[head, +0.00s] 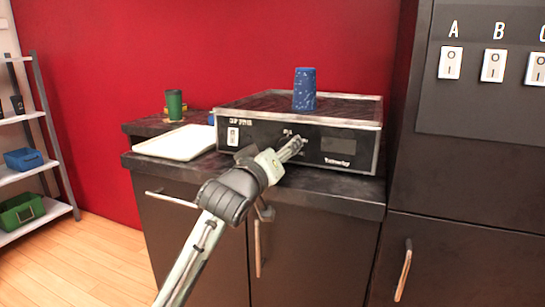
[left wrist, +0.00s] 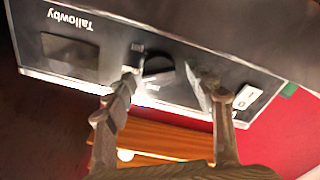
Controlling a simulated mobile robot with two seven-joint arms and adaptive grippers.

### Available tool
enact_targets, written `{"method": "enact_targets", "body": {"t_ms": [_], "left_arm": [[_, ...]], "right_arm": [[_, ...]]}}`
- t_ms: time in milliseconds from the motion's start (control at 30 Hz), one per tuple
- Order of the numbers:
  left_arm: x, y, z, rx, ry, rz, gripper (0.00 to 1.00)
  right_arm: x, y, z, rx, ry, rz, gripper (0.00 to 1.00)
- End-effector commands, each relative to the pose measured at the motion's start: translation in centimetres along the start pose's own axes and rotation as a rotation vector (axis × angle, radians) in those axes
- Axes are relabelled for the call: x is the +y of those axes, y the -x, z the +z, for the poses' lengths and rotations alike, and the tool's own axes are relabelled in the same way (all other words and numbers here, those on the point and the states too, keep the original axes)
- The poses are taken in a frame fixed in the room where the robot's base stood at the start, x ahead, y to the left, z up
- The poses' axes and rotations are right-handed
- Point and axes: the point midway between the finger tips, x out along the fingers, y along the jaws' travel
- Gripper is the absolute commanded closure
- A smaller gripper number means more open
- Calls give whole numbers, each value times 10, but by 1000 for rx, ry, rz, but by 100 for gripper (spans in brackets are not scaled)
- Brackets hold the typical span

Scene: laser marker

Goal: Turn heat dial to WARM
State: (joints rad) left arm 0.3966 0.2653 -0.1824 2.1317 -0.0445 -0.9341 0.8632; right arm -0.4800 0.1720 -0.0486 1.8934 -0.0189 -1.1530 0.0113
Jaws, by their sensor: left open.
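The laser marker (head: 360,148) is a black box with a light rim, standing on the dark counter. In the left wrist view its front panel appears upside down, with a dark round dial (left wrist: 160,75) near the middle. My left gripper (head: 293,149) reaches up to this panel and hides most of the dial in the head view. In the left wrist view the open fingers (left wrist: 165,80) stand on either side of the dial. I cannot tell whether they touch it. The dial's heat markings are not readable. My right gripper is not in view.
A blue speckled block (head: 305,90) stands on top of the machine. A white rocker switch (head: 233,136) is on the panel's left. A white tray (head: 175,143) and green cup (head: 174,104) are left on the counter. A dark cabinet with switches (head: 450,63) stands at right.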

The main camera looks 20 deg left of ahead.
Motion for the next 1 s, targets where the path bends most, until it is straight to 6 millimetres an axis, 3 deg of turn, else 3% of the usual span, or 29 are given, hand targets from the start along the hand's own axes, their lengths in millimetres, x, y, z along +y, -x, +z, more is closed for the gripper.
{"method": "enact_targets", "body": {"t_ms": [500,700,1000], "left_arm": [[0,98,0,0,0,0,45],[0,112,0,1,0,0,45],[0,112,0,1,0,0,45]], "right_arm": [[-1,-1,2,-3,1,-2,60],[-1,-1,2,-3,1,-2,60],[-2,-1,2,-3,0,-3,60]]}}
